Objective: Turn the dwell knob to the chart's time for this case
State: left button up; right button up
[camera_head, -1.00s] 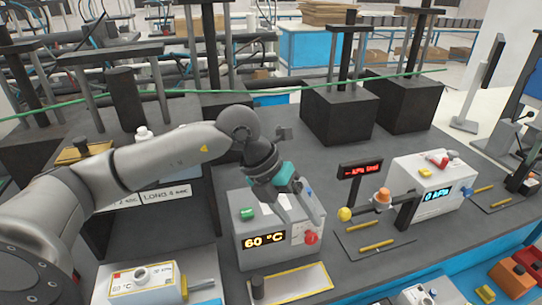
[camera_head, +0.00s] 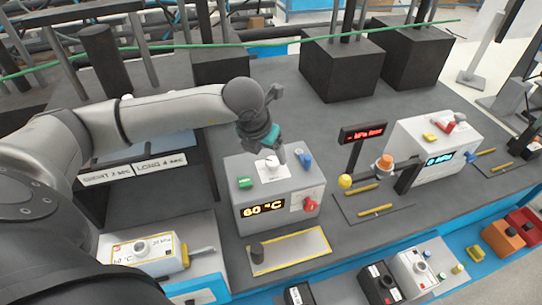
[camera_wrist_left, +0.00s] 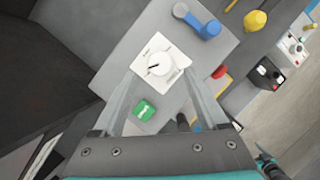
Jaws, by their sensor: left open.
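A white round knob (camera_head: 271,162) on a white dial plate sits on top of the grey box (camera_head: 240,168) whose display reads 60 °C. In the left wrist view the knob (camera_wrist_left: 158,64) has a dark pointer line aimed toward the left of the picture; the dial's print is too small to read. My left gripper (camera_head: 281,156) is open just above the box top, by the knob. In the left wrist view its fingers (camera_wrist_left: 160,76) lie either side of the knob, with no visible contact. The chart sign (camera_head: 135,170) reads SHORT 2 sec, LONG 4 sec. My right gripper is out of view.
A green button (camera_head: 245,182), a blue lever (camera_head: 305,160) and a red knob (camera_head: 310,204) are on the box. A yellow-edged tray (camera_head: 318,240) with a dark peg lies in front. A white battery case (camera_head: 146,254) stands left; more cases (camera_head: 412,272) are front right.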

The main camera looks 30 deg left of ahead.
aim_at(272, 161)
pick_arm(q)
jog(key=shift+x, duration=2)
grip_shut()
